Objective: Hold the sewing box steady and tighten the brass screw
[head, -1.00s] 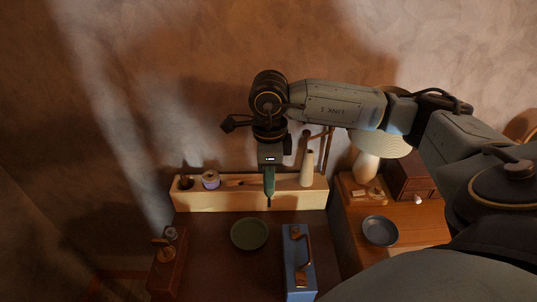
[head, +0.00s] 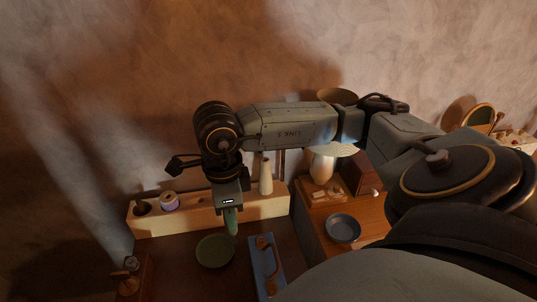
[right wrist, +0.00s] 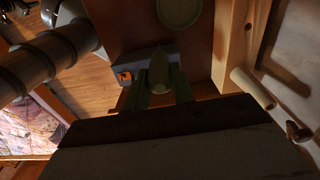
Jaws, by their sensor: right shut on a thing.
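My right gripper (head: 229,208) is shut on a green-handled tool (head: 231,223), which looks like a screwdriver and points down. It hangs just behind the green plate (head: 215,251). In the right wrist view the tool (right wrist: 159,74) shows between the fingers. A dark wooden box (head: 134,284) with a brass-coloured fitting (head: 131,263) on top stands at the lower left, apart from the tool. It may be the sewing box. I cannot make out the screw. A blue case (head: 263,276) with a brown handle stands right of the plate. My left gripper is out of view.
A pale wooden rack (head: 185,217) runs along the wall, holding a thread spool (head: 169,200) and a cream cone-shaped piece (head: 266,177). A blue-grey bowl (head: 343,228) and a lamp (head: 322,168) stand on the right-hand cabinet. Bare dark top lies around the plate.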

